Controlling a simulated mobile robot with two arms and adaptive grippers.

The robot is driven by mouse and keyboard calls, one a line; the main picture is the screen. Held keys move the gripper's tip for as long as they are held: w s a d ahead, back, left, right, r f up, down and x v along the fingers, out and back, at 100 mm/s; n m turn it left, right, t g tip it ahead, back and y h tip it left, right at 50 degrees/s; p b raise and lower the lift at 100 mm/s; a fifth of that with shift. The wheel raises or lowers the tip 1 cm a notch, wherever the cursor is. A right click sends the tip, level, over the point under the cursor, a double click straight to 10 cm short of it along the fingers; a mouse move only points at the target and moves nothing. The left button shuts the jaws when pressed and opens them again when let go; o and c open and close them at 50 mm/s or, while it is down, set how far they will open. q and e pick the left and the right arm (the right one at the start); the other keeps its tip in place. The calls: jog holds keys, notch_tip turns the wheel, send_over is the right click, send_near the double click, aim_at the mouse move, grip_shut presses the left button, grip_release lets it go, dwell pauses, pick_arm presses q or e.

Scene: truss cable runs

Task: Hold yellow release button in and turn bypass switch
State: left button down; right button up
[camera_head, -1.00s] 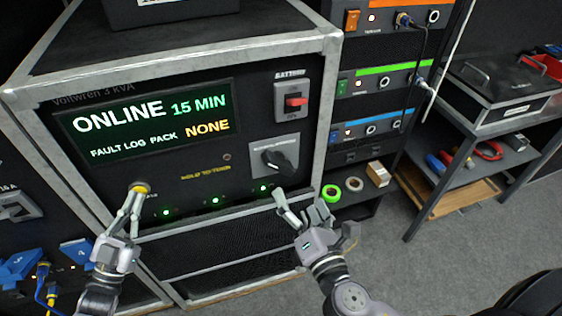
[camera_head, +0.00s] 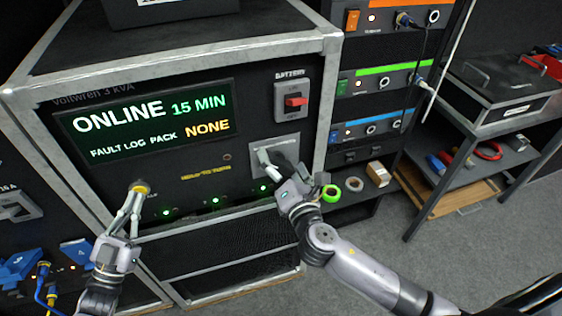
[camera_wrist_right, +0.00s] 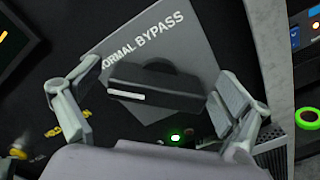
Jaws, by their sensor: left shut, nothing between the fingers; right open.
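The yellow release button (camera_head: 141,187) is at the lower left of the rack unit's front panel. My left gripper (camera_head: 137,194) is shut and empty, with its fingertips at the button, seemingly touching it. The bypass switch is a black knob on a grey plate (camera_head: 257,172) at the panel's right, partly hidden by my right gripper (camera_head: 278,162) in the head view. In the right wrist view the knob (camera_wrist_right: 155,88) lies between the open fingers, apart from both. Its white mark is at the left end, below the word NORMAL. The button also shows in the right wrist view (camera_wrist_right: 18,153).
The display (camera_head: 150,120) reads ONLINE 15 MIN and fault log pack NONE. A red battery switch (camera_head: 295,102) sits above the bypass plate. Green lights line the panel's lower edge. A rack with tape rolls (camera_head: 331,193) stands to the right, and a steel table beyond it.

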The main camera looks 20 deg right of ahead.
jog(key=shift+w, duration=0.1)
jog(key=shift+c, duration=0.2)
jog(key=c, duration=1.1)
